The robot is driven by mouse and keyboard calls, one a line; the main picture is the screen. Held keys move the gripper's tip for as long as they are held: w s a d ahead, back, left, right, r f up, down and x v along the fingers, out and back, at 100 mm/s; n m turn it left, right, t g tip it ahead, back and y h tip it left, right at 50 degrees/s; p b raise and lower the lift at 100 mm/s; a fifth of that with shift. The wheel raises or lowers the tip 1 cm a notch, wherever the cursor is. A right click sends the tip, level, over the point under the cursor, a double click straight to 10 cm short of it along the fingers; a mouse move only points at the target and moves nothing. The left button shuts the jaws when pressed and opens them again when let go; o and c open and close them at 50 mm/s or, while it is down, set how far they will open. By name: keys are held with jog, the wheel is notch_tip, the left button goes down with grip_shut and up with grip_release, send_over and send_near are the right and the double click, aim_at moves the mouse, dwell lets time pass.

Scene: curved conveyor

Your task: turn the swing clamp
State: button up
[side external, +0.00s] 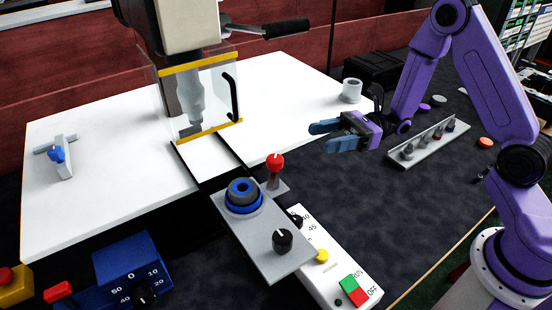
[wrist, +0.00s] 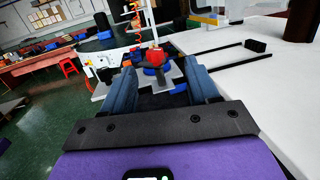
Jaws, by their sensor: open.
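A red-topped post (side external: 275,164) stands on a small grey base beside the slide plate, near the middle of the side view. The part named swing clamp is not clearly identifiable; this post or the blue-knobbed bracket (side external: 57,154) at the far left may be it. My gripper (side external: 318,136) is to the right of the red-topped post and apart from it. Its blue fingers are open and nothing is between them in the side view. In the wrist view, the red top (wrist: 153,56) shows beyond the fingertips, between the fingers of my gripper (wrist: 160,68).
A grey plate (side external: 275,258) with a blue-ringed part (side external: 243,194) and a black knob lies just left. A clear guard (side external: 222,95) stands behind on the white table (side external: 110,130). A white cup (side external: 351,91) and a grey tray (side external: 428,147) are to the right.

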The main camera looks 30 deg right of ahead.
aim_at(282, 157)
jog(key=d+n+g, duration=0.2)
jog(key=d+g, duration=0.1)
jog(key=d, duration=0.1)
jog(key=shift+h, duration=0.4)
jog(key=a, duration=1.1)
jog(key=w+a+f, duration=0.1)
jog(key=a, duration=0.5)
jog(key=shift+a, duration=0.1)
jog(key=c, duration=0.9)
